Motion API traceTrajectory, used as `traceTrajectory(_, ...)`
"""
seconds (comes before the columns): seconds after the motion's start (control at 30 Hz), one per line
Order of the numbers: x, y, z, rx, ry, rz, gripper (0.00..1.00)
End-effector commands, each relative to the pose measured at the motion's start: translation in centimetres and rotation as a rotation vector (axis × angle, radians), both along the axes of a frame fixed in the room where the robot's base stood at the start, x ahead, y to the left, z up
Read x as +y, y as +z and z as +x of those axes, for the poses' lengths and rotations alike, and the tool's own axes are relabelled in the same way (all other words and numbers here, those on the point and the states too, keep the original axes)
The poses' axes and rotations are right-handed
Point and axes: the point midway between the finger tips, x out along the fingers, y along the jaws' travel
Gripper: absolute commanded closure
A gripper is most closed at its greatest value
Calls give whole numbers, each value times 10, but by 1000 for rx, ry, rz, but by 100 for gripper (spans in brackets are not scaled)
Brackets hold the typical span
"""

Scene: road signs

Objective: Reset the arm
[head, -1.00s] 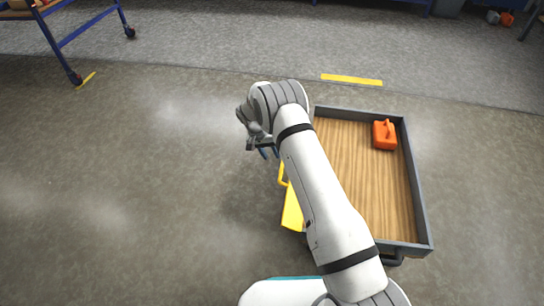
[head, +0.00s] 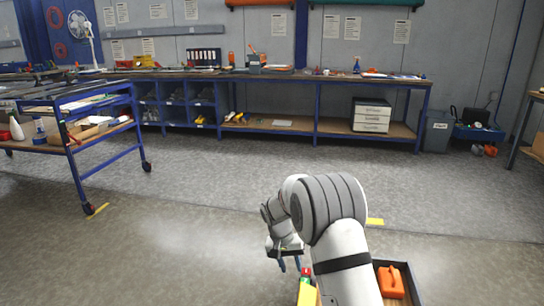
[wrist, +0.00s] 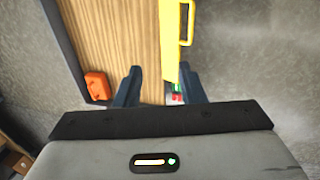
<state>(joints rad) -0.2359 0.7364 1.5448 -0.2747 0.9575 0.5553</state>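My gripper (head: 283,263) hangs left of the wooden tray in the head view. In the wrist view its two dark fingers stand apart with nothing clasped, so my gripper (wrist: 162,90) is open. A yellow sign (wrist: 171,45) with a yellow handle lies along the tray's edge, seen beyond the fingers. Part of the yellow sign (head: 307,294) shows at the bottom of the head view, the rest cut off by the frame and my arm. A small red and green item (wrist: 174,97) shows between the fingers, partly hidden; it also shows in the head view (head: 305,274).
A blue cart (head: 100,120) stands at left. A long workbench (head: 290,76) runs along the back wall, with a grey bin (head: 437,131) at its right. The floor between is clear.

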Motion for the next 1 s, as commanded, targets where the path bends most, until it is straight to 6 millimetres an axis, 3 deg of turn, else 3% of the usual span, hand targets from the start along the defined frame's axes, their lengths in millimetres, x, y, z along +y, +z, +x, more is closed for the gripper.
traceTrajectory(0.03,-7,43,-9,-11,2,14,64)
traceTrajectory(0.4,-48,220,-95,-61,52,95,64)
traceTrajectory(0.7,-74,330,-184,-115,94,150,64)
traceTrajectory(1.0,-89,406,-276,-181,141,195,64)
